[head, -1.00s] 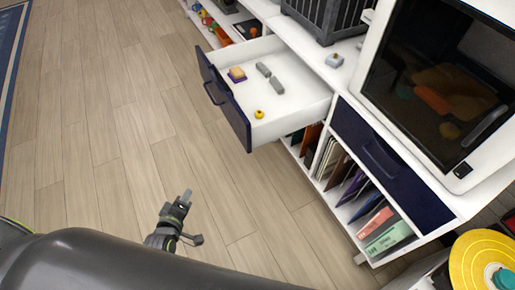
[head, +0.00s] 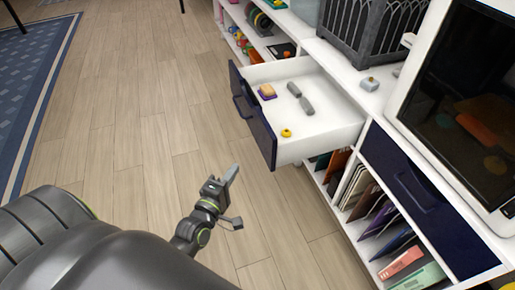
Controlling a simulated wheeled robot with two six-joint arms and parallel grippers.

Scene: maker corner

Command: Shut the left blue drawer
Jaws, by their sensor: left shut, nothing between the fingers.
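The left blue drawer (head: 254,116) is pulled out of the white cabinet, its dark blue front with a handle facing left over the floor. My right gripper is not in the head view.
A second blue drawer (head: 416,190) to the right is closed. Below are shelves with folders (head: 372,205). A grey lantern-like box (head: 365,35) and a dark-screened unit (head: 470,105) stand on top. The wooden floor (head: 150,120) left of the drawer is clear; a blue rug (head: 38,85) lies at far left.

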